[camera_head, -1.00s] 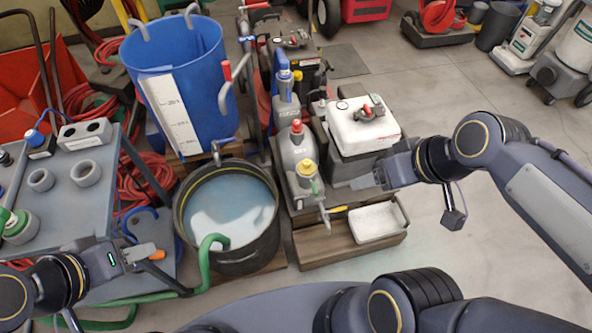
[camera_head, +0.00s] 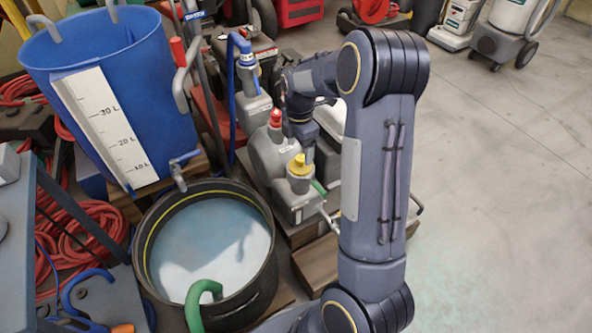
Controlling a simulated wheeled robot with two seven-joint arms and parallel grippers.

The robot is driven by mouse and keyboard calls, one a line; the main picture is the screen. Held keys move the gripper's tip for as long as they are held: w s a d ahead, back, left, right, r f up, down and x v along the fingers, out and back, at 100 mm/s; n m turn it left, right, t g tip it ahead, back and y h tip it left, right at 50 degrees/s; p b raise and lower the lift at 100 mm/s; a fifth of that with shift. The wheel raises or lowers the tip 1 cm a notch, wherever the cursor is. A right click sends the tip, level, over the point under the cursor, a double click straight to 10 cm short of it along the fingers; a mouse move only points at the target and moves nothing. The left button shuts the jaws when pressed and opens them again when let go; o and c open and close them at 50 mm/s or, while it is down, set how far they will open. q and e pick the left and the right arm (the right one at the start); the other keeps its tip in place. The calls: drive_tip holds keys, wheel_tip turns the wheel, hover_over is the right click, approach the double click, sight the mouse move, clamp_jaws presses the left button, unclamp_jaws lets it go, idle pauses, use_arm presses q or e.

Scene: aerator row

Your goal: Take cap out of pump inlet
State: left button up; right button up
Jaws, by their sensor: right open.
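A grey pump unit (camera_head: 264,158) stands left of my right forearm, with a red cap (camera_head: 275,118) on its top. A yellow cap (camera_head: 299,166) sits on the grey body just in front of it. I cannot tell which opening is the pump inlet. My right gripper (camera_head: 304,137) is beside the red cap, on its right, pointing down behind the yellow cap. It is open, and its fingertips are mostly hidden. I see no cap held in it. My left gripper is out of view.
A black tub (camera_head: 270,283) of bluish water stands left of the pump, with a green hose (camera_head: 204,288) over its rim. A blue barrel (camera_head: 165,75) stands behind it. The floor (camera_head: 500,200) at right is clear.

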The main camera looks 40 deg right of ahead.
sight(301, 158)
drive_tip(key=f+b, duration=0.1)
drive_tip(key=f, duration=0.1)
drive_tip(key=f+b, duration=0.1)
drive_tip(key=f, duration=0.2)
drive_tip(key=shift+s+d+f+b, duration=0.1)
drive_tip(key=shift+s+f+b, duration=0.1)
drive_tip(key=shift+b, duration=0.1)
drive_tip(key=shift+r, duration=0.1)
drive_tip(key=shift+c, duration=0.4)
drive_tip(key=c, duration=0.9)
drive_tip(key=shift+o, duration=0.2)
drive_tip(key=shift+r, duration=0.1)
